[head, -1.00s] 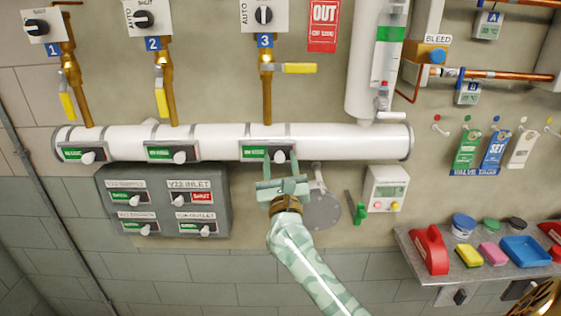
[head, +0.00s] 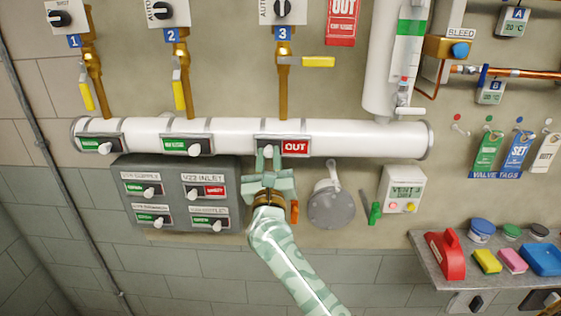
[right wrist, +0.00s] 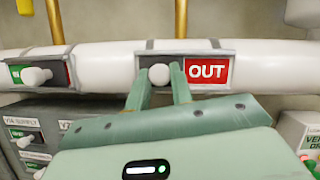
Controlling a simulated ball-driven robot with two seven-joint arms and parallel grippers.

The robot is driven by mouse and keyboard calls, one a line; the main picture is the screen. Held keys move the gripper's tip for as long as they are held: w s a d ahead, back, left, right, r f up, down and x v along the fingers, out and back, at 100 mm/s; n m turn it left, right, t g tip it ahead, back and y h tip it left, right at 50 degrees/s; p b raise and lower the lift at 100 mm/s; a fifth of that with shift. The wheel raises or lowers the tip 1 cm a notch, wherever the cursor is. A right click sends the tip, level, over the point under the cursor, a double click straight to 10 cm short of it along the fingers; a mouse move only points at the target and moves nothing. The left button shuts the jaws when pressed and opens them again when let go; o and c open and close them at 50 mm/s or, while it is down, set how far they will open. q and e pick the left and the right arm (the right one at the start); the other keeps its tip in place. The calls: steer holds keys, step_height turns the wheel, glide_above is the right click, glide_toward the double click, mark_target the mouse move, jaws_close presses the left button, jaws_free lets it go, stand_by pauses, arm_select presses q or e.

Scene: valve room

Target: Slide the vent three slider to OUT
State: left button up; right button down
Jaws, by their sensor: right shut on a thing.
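The vent three slider (head: 296,146) is on the white pipe below the number 3 valve. Its red OUT panel shows on the right, and it also shows in the right wrist view (right wrist: 207,71). Its white knob (right wrist: 159,73) is at the left end of the slot. My right gripper (head: 268,160) comes from below, and its two green fingers are shut on the knob, one to each side. The fingers partly cover the knob in the head view. My left gripper is not in view.
Two more sliders (head: 187,145) on the pipe show green. A grey switch box (head: 178,212) hangs below left. A round grey cover (head: 331,206) and a white vent box (head: 402,191) are to the right. A shelf (head: 440,262) holds several items at lower right.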

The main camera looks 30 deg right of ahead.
steer(key=c, duration=1.3)
jaws_free()
steer(key=shift+a, duration=0.15)
steer(key=shift+o, duration=0.5)
steer(key=shift+w+a, duration=0.1)
steer(key=shift+w, duration=0.05)
steer(key=shift+s+f, duration=0.3)
steer(key=shift+s, duration=0.1)
steer(key=b+v, duration=0.4)
steer(key=v, duration=1.1)
steer(key=shift+s+a, duration=0.2)
steer(key=shift+a, duration=0.05)
